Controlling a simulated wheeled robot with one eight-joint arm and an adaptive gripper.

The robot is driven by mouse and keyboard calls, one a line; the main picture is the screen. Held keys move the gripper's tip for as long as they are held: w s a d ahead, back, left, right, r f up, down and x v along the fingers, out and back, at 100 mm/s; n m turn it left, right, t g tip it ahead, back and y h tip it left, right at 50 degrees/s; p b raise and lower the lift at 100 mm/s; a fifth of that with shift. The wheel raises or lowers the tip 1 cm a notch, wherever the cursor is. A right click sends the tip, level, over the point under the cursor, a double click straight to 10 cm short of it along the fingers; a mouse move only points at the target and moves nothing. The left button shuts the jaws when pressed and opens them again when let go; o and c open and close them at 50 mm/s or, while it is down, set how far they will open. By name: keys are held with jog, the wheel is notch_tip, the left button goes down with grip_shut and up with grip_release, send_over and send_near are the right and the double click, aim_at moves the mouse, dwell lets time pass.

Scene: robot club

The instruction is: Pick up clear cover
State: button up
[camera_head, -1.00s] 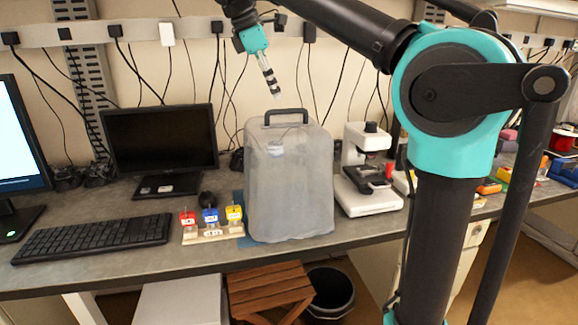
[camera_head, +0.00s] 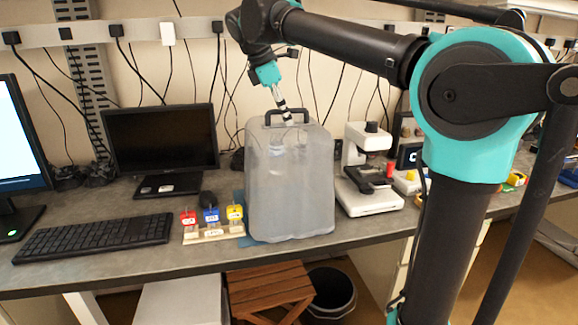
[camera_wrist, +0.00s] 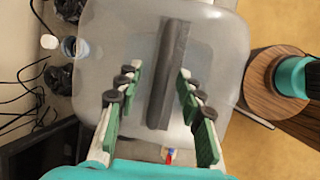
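The clear cover (camera_head: 290,190) is a translucent grey box standing upright on the desk, with a dark handle (camera_head: 287,112) on its top. In the wrist view the cover's top (camera_wrist: 215,50) fills the middle and its handle (camera_wrist: 168,75) runs lengthwise between the fingers. My gripper (camera_head: 287,117) is at the handle, pointing down. In the wrist view my gripper (camera_wrist: 158,85) is open, with one green-padded finger on each side of the handle and visible gaps to it. What is inside the cover is blurred.
A rack with red, blue and yellow pieces (camera_head: 212,222) stands left of the cover. A white microscope (camera_head: 366,180) stands close on the right. A monitor (camera_head: 160,140) and keyboard (camera_head: 95,237) are further left. Cables hang on the wall behind.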

grip_shut()
jog(key=shift+r, duration=0.1)
dwell(0.5)
notch_tip(320, 180, up, 20)
dwell(0.6)
jog(key=c, duration=0.8)
grip_release()
jog(key=shift+f, duration=0.2)
grip_shut()
